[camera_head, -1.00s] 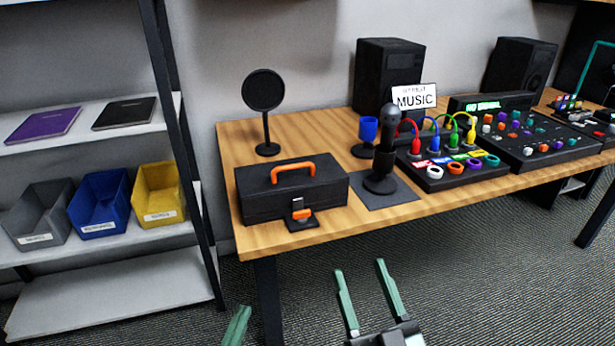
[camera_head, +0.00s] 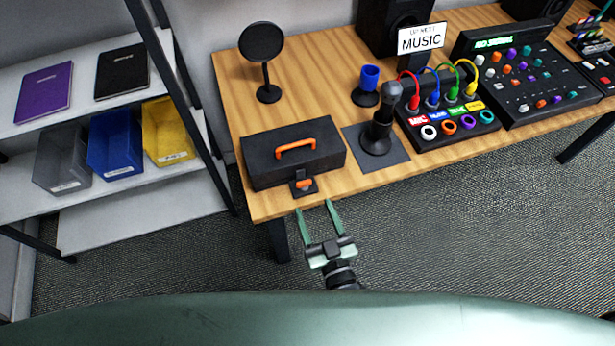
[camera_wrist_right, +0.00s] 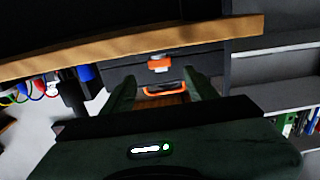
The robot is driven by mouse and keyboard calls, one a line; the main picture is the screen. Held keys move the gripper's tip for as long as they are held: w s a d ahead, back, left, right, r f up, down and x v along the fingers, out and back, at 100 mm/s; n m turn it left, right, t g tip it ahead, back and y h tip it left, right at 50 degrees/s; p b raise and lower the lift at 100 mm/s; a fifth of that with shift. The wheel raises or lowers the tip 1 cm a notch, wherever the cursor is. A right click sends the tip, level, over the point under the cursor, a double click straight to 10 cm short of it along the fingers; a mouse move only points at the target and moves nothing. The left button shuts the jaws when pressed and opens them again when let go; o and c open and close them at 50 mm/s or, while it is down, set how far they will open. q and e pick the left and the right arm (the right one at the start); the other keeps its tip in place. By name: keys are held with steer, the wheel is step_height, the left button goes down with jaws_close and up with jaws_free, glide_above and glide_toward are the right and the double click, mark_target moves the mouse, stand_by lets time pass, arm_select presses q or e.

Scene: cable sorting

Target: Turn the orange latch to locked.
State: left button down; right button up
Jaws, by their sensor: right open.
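The orange latch (camera_head: 304,184) sits on a small dark plate at the front of a black case (camera_head: 265,172), near the table's front edge. The case has an orange handle (camera_head: 296,147) on its lid. The latch also shows in the right wrist view (camera_wrist_right: 160,64), ahead of my fingers. My right gripper (camera_head: 314,207) is open and empty. Its fingertips are just in front of the table edge, close to the latch but apart from it. Whether the latch is locked is too small to tell. My left gripper is out of view.
A round black screen (camera_head: 262,48) stands behind the case. A shelf with bins (camera_head: 115,142) is at left. The floor in front is clear.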

mark_target(305, 185)
steer(key=x, duration=0.6)
steer(key=shift+w, duration=0.35)
jaws_close()
